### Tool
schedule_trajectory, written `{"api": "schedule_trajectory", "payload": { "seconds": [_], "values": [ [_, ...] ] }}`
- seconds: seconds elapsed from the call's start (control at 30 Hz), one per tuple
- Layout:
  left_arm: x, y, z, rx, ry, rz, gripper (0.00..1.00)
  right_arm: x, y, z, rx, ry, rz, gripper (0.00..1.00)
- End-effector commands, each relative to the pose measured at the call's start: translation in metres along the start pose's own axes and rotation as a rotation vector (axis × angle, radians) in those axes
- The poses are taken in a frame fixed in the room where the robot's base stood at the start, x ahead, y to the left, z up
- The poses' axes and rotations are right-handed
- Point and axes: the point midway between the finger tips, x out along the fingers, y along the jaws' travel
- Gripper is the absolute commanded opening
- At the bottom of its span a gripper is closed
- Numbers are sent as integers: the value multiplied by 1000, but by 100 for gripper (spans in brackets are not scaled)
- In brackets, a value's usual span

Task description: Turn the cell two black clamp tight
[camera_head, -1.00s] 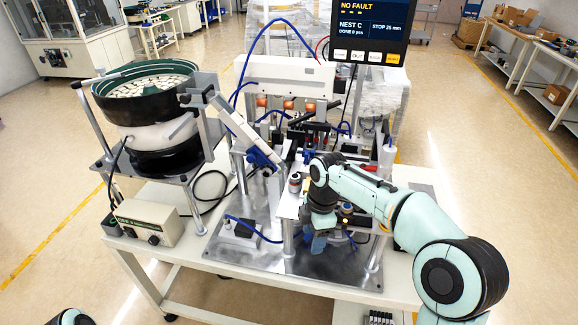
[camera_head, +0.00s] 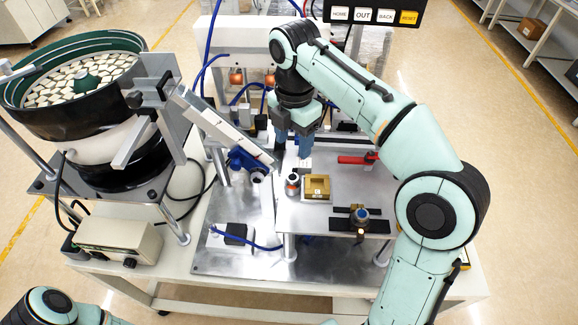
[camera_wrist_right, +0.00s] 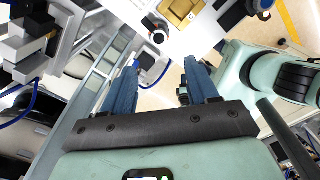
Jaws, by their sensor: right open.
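My right gripper (camera_head: 292,151) points down over the back left part of the fixture plate, with its blue fingers apart. In the right wrist view the two blue fingers (camera_wrist_right: 161,84) are spread with nothing held between them. A black flat part with a round knob (camera_head: 361,214) sits at the front right of the plate, apart from the gripper. I cannot tell whether it is the cell two black clamp. My right forearm and gripper hide part of the station behind the plate. My left gripper is out of view; only part of my left arm shows at the bottom left.
A brass-coloured square block (camera_head: 317,188) and a small orange-ringed cylinder (camera_head: 292,183) stand on the plate (camera_head: 325,219). A red handle (camera_head: 357,159) lies behind them. The bowl feeder (camera_head: 77,80) and its sloping track (camera_head: 222,124) stand at the left.

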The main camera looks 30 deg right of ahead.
Motion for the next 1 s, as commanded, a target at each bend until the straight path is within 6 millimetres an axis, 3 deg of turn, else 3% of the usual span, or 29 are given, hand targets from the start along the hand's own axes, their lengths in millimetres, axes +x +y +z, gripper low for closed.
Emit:
{"api": "schedule_trajectory", "payload": {
  "seconds": [0.2,0.5,0.7,0.97,1.0],
  "values": [
    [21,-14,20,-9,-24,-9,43,53,-2,0,3,3,-9,59],
    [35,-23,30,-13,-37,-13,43,103,-1,0,4,2,-4,59],
    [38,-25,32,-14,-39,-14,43,114,0,0,4,1,0,59],
    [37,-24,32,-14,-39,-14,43,115,0,0,4,1,0,59],
    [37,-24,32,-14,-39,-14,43,115,0,0,4,1,0,52]
  ]
}}
